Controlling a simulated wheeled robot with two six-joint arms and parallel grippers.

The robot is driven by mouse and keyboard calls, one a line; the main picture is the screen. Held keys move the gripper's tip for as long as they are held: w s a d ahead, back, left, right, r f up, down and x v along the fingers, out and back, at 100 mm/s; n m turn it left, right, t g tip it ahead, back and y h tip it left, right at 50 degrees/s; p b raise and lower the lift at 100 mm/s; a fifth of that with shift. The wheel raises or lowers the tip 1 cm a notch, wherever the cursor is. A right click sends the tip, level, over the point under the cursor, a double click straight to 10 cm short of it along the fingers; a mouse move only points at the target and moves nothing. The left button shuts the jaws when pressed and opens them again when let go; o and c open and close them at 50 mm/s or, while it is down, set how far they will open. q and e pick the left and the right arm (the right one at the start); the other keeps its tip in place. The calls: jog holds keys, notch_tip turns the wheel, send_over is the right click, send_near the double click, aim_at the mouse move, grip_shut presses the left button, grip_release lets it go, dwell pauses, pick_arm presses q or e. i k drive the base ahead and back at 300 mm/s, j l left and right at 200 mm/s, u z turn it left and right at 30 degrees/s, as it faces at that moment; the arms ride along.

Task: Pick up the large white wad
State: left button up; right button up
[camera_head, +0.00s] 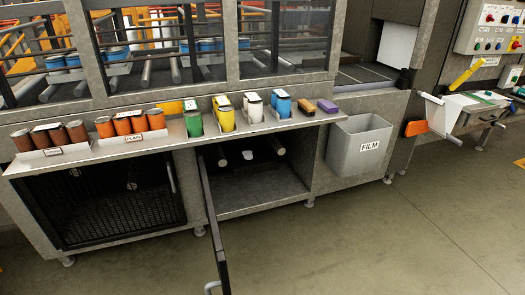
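A small-looking white lump (248,154), likely the large white wad, is inside the open lower compartment (262,187) under the shelf. It sits between two pale rounded bars or rollers (221,158) near the top of the opening. Its exact shape and what it rests against are too small to tell. Neither of my grippers is in view.
An open door (215,235) with a handle projects forward at the compartment's left. A shelf (160,140) above carries several brown, orange, green, yellow, white and blue containers. A grey FILM bin (358,150) stands right. The floor (370,235) in front is clear.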

aim_at(248, 155)
jog(key=i+l, duration=0.15)
jog(key=l, duration=0.2)
jog(key=i+l, duration=0.15)
jog(key=l, duration=0.25)
jog(key=i+l, duration=0.15)
jog(key=l, duration=0.2)
jog(key=i+l, duration=0.15)
jog(key=l, duration=0.2)
jog(key=i+l, duration=0.15)
jog(key=l, duration=0.2)
